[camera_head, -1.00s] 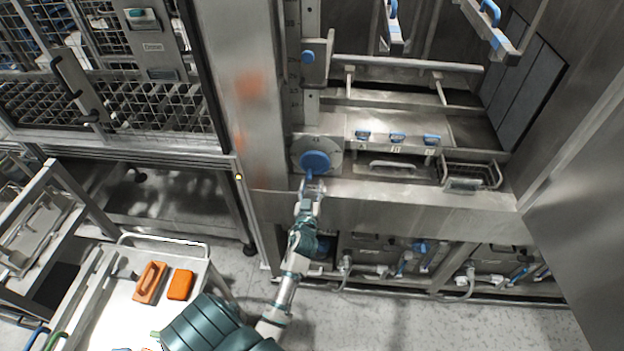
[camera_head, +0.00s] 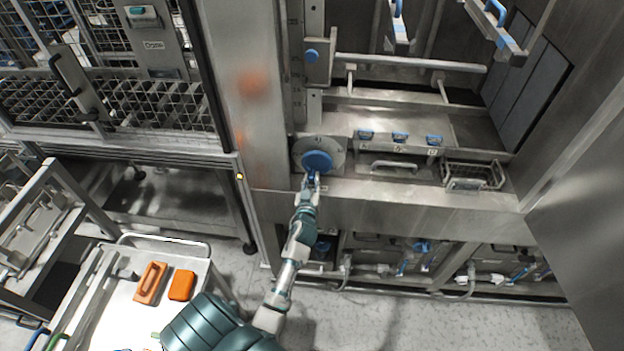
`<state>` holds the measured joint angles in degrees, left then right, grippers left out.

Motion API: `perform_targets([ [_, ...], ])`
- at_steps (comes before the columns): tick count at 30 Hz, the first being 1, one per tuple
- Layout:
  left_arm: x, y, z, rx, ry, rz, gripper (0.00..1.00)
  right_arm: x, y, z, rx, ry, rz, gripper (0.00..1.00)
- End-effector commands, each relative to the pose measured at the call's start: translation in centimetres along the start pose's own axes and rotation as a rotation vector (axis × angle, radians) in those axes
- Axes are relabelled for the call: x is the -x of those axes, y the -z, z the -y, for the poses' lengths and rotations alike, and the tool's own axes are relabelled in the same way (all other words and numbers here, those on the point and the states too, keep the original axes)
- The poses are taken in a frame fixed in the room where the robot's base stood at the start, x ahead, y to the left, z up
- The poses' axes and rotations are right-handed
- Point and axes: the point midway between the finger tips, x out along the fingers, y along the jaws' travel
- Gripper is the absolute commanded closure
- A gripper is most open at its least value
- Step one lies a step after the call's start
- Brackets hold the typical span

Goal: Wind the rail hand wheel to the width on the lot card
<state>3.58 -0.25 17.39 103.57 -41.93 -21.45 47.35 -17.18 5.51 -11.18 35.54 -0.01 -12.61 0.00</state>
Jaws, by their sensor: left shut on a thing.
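The rail hand wheel is a blue disc (camera_head: 317,161) on a round grey dial plate (camera_head: 335,146), on the washer's steel front ledge. My left gripper (camera_head: 311,180) is at the lower edge of the blue wheel, shut on its handle. The fingers cover most of the handle. The marks are too small to read. I cannot make out a lot card. My right gripper is out of view.
Several blue-handled parts (camera_head: 400,137) sit on a ledge right of the wheel, near a wire basket (camera_head: 472,176). A white cart (camera_head: 125,310) with orange blocks (camera_head: 181,285) stands at lower left. A mesh door (camera_head: 110,105) is at upper left.

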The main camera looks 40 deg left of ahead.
Motion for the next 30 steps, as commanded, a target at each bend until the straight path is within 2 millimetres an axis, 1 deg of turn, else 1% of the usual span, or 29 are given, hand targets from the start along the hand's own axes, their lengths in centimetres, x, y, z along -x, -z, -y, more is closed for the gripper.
perform_targets([
  [4,0.0,0.2,-0.3,0.024,-0.004,-0.007,1.00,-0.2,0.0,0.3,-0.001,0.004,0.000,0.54],
  [9,-0.1,0.2,-0.2,0.048,-0.001,-0.008,1.00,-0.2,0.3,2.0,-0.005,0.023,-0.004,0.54],
  [13,-0.1,0.3,-0.2,0.047,-0.001,-0.008,1.00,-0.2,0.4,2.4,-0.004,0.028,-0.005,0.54],
  [14,-0.1,0.3,-0.2,0.047,-0.001,-0.008,0.70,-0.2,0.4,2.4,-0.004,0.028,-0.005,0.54],
  [15,-0.1,0.3,-0.2,0.047,-0.001,-0.008,0.60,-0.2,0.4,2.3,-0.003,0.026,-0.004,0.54],
  [16,-0.1,0.3,-0.2,0.047,-0.001,-0.008,0.53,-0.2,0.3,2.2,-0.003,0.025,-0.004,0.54],
  [26,0.1,0.1,-0.2,0.047,-0.001,-0.005,0.53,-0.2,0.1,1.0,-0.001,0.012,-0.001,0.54],
  [29,1.1,0.0,-0.2,0.048,-0.001,-0.003,0.53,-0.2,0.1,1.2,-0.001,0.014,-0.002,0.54],
  [30,1.8,-0.1,-0.2,0.048,-0.001,-0.003,0.53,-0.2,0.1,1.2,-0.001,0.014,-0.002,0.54],
])
